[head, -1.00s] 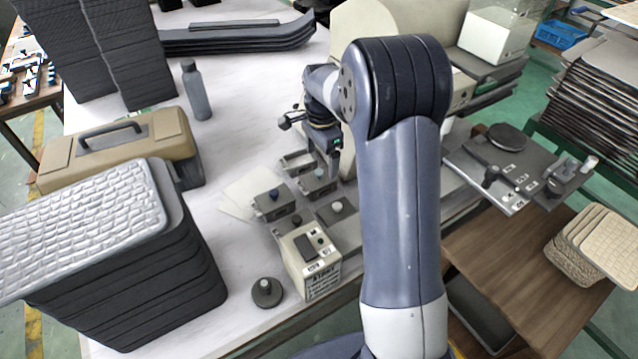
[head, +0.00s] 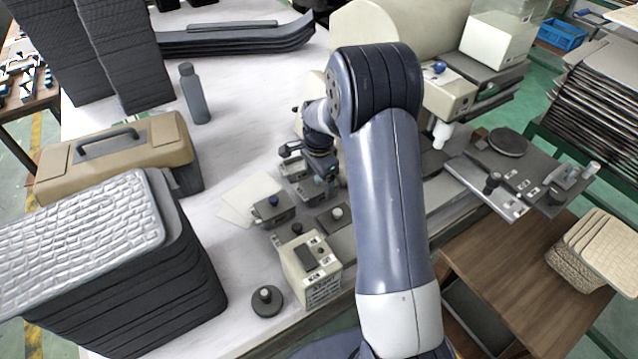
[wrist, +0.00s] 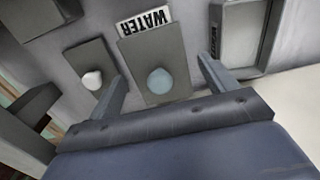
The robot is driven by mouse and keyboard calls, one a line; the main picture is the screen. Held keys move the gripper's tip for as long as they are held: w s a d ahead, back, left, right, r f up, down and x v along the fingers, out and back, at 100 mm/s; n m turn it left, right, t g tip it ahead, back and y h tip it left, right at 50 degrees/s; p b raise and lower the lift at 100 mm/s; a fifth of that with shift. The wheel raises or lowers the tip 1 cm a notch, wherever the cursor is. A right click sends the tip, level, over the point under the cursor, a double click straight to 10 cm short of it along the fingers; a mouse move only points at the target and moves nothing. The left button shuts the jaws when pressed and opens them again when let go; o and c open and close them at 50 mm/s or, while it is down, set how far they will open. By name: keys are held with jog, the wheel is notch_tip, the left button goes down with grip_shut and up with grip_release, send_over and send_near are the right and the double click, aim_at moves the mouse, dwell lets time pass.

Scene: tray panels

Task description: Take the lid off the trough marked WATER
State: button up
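The trough marked WATER shows its label (wrist: 145,21) in the wrist view, beside a grey square lid (wrist: 168,60) with a round light blue knob (wrist: 159,81). My gripper (wrist: 161,72) is open, with one finger on each side of this knob and a gap to both. In the head view my gripper (head: 325,180) points down over the group of small troughs and partly hides the WATER trough. I cannot tell the fingers' height over the lid.
A grey plate with a white knob (wrist: 92,80) lies left of the WATER lid in the wrist view, close to one finger. An open trough (wrist: 242,35) is at the right. A trough with a dark blue knob (head: 272,202) and a beige button box (head: 312,268) stand nearby.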

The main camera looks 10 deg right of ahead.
jog(key=c, duration=0.9)
jog(key=shift+r, duration=0.15)
